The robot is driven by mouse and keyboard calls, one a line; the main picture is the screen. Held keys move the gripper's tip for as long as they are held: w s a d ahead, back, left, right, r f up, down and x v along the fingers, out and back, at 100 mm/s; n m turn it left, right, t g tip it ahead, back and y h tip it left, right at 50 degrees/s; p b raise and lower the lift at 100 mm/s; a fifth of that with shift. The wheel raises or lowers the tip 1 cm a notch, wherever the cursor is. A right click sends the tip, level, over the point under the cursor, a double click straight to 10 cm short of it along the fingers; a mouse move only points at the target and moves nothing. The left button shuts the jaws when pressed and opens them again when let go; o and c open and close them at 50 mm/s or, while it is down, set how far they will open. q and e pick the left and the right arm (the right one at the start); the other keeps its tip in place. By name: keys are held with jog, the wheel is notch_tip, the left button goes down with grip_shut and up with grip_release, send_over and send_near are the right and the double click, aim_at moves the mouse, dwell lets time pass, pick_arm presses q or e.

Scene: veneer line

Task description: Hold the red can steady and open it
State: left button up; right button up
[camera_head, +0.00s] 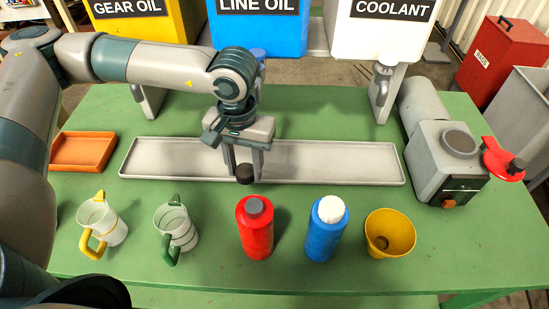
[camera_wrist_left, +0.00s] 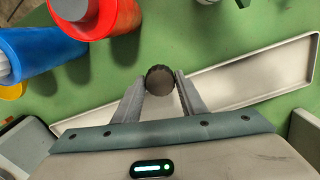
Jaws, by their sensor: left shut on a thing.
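The red can (camera_head: 257,238) stands upright on the green table, with a grey round top. It also shows at the top edge of the left wrist view (camera_wrist_left: 112,18), apart from the gripper. My left gripper (camera_head: 244,168) points down over the long grey tray, behind the red can. It is shut on a small dark round cap (camera_head: 244,175), held between the fingertips. The dark cap (camera_wrist_left: 160,80) shows clearly in the left wrist view. I cannot tell whether it came from the red can. No gripper touches the can. My right gripper is not in view.
A blue bottle (camera_head: 324,238) with a white cap and a yellow cup (camera_head: 388,235) stand right of the can. Two jugs (camera_head: 103,222) (camera_head: 178,230) stand left. The grey tray (camera_head: 335,162) is otherwise empty. A grey machine (camera_head: 440,150) is at right, an orange tray (camera_head: 84,151) at left.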

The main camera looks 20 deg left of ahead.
aim_at(285, 194)
pick_arm(q)
jog(key=shift+w+d+n, duration=0.25)
jog(key=shift+w+n, duration=0.05)
jog(key=shift+n, duration=0.1)
jog(key=w+d+n, duration=0.3)
jog(key=d+n, duration=0.3)
jog(key=n, duration=0.5)
jog(key=w+d+n+p, duration=0.1)
jog(key=w+d+n, duration=0.2)
jog(key=d+n, duration=0.3)
jog(key=w+d+n+p, duration=0.1)
jog(key=w+d+n, duration=0.2)
jog(key=n, duration=1.3)
jog(key=shift+w+d+r, duration=0.15)
jog(key=shift+w+d, duration=0.2)
jog(key=shift+d, duration=1.2)
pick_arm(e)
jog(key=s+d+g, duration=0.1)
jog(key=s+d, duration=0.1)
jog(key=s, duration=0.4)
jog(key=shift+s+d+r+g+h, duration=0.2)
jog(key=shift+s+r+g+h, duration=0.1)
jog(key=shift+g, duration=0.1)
pick_arm(q)
jog(key=shift+a+p, duration=0.1)
jog(key=shift+p, duration=0.2)
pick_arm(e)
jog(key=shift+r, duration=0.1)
